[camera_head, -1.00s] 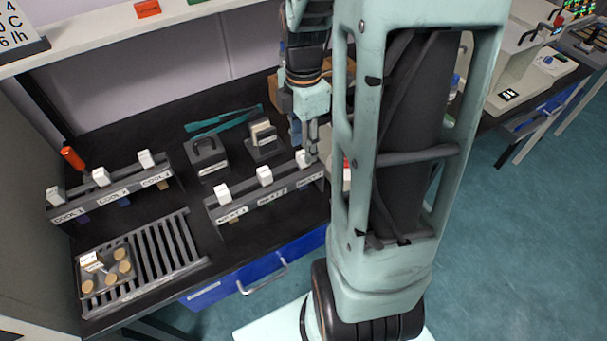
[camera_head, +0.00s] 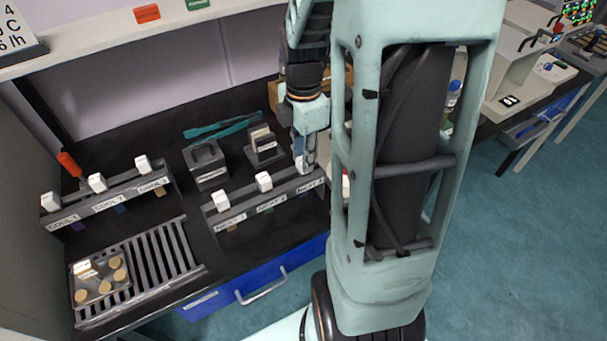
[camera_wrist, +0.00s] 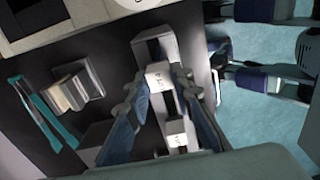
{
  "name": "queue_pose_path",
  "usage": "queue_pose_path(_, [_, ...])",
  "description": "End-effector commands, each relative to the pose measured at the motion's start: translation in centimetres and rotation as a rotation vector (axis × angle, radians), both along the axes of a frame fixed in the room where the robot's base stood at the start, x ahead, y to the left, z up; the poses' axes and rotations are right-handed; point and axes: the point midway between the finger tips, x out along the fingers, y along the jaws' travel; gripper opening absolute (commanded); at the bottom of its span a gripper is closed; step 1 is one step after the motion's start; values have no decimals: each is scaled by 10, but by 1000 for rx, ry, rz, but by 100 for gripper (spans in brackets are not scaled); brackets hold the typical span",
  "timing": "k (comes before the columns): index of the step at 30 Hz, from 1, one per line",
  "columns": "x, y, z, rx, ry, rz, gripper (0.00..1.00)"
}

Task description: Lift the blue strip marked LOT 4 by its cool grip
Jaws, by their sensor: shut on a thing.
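My gripper (camera_head: 305,165) is shut on a white grip block at the NEXT 3 place of the near right rack (camera_head: 245,211). In the wrist view the fingers of my gripper (camera_wrist: 156,82) stand on both sides of this white grip (camera_wrist: 158,75); its top lettering seems to read LOT 4. A small blue patch, likely the blue strip (camera_head: 303,195), shows below the rack at NEXT 3. The grip still looks level with the rack. Most of the strip is hidden by the rack.
White grips stand at NEXT 1 (camera_head: 221,201) and NEXT 2 (camera_head: 264,181), close beside my gripper. The COOL rack (camera_head: 110,201) holds several strips at left. A slatted grate (camera_head: 165,255), dark blocks (camera_head: 206,165) and teal tongs (camera_head: 222,127) lie around on the bench.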

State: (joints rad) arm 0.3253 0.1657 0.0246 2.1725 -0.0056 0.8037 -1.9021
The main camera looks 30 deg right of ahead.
Motion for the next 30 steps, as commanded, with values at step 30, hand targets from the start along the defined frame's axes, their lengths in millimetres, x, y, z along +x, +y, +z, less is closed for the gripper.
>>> queue_pose_path(30, [0, 0, 90, 0, -1, 0, 0])
